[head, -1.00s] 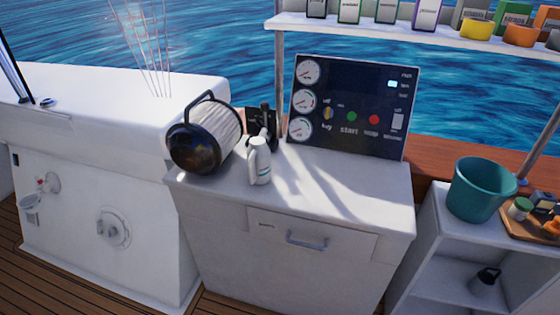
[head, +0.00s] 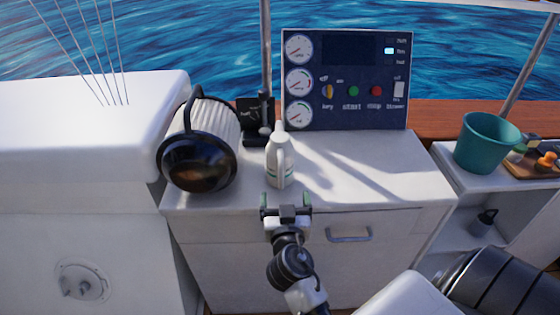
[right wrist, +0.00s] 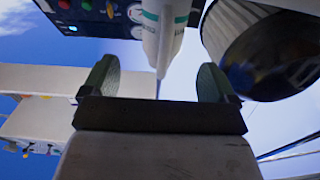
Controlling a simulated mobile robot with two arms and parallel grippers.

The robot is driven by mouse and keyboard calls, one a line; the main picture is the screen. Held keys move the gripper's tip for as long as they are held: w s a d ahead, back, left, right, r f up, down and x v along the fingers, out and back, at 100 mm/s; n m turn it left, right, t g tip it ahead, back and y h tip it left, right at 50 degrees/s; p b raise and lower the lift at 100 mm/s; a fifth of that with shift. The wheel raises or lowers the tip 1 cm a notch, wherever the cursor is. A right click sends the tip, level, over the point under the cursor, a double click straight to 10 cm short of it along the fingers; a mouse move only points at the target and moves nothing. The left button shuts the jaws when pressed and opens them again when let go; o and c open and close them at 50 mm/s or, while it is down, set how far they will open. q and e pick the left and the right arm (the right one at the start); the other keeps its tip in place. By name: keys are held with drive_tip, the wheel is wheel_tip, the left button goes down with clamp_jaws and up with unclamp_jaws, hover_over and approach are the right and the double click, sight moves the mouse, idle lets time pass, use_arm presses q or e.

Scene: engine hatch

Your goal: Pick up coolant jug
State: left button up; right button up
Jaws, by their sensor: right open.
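The coolant jug (head: 279,162) is a white bottle with a handle and a thin green band. It stands upright on the white counter near its front edge. My right gripper (head: 286,203) is open and empty, just in front of the jug at the counter's front edge. In the right wrist view, the jug (right wrist: 163,35) shows between and beyond the two fingers of the gripper (right wrist: 157,80), apart from them. My left gripper is not in view.
The gauge panel (head: 345,80) rises at the back. The counter (head: 370,175) is clear to the right. A teal bucket (head: 486,143) stands further right.

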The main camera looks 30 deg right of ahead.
sight(283, 184)
drive_tip(key=p+x, duration=0.1)
drive_tip(key=x, duration=0.3)
drive_tip(key=shift+w, duration=0.15)
drive_tip(key=p+x, duration=0.1)
drive_tip(key=x, duration=0.3)
drive_tip(key=shift+w+a, duration=0.15)
drive_tip(key=shift+w, duration=0.4)
drive_tip(key=shift+s, duration=0.1)
drive_tip(key=shift+c, duration=0.4)
clamp_jaws()
drive_tip(key=shift+r, duration=0.1)
